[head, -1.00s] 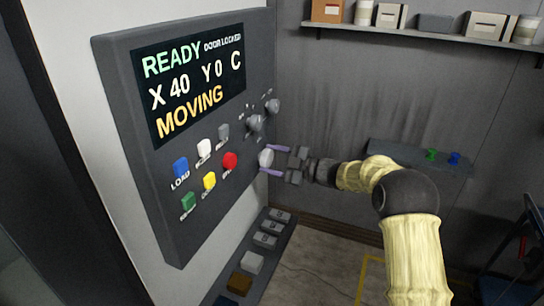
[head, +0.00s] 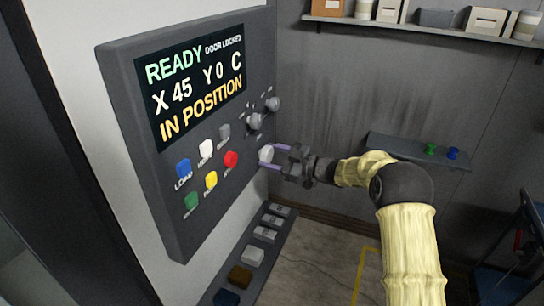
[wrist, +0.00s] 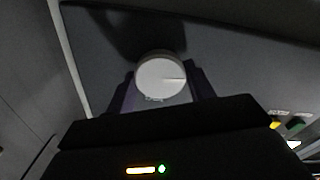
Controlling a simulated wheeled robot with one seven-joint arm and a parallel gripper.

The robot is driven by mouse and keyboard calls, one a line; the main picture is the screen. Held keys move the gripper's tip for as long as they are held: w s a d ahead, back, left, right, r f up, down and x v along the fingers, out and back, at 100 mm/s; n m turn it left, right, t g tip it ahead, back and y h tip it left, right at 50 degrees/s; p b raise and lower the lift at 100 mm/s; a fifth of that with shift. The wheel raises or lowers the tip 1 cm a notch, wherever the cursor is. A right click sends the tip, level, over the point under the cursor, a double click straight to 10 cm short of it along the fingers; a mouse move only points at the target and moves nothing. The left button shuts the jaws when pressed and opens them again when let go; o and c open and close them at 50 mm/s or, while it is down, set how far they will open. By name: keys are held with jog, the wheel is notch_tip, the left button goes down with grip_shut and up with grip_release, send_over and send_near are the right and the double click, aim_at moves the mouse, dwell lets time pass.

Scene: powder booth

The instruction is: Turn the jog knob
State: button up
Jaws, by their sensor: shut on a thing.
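The jog knob (head: 265,154) is a round, light grey knob at the lower right of the dark control panel (head: 180,236). My gripper (head: 272,157) has its two purple fingers on either side of the knob and is shut on it. In the wrist view the knob (wrist: 161,75) shows as a pale disc with a thin dark line pointing right, between the fingers (wrist: 162,90). The panel's screen (head: 201,84) reads READY, DOOR LOCKED, X 45, Y 0, C, IN POSITION.
Blue, white, grey, green, yellow and red buttons (head: 231,159) sit left of the knob. Two smaller knobs (head: 254,121) are above it. A low ledge with several blocks (head: 252,257) runs below the panel. A wall shelf (head: 420,28) and a small shelf (head: 400,148) are at the back.

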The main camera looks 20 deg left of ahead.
jog(key=shift+f, duration=0.15)
jog(key=o, duration=1)
jog(key=shift+c, duration=0.2)
jog(key=shift+d, duration=0.1)
jog(key=s+d+b, duration=0.1)
jog(key=d+b, duration=0.5)
jog(key=d, duration=1.1)
jog(key=shift+s+d, duration=0.15)
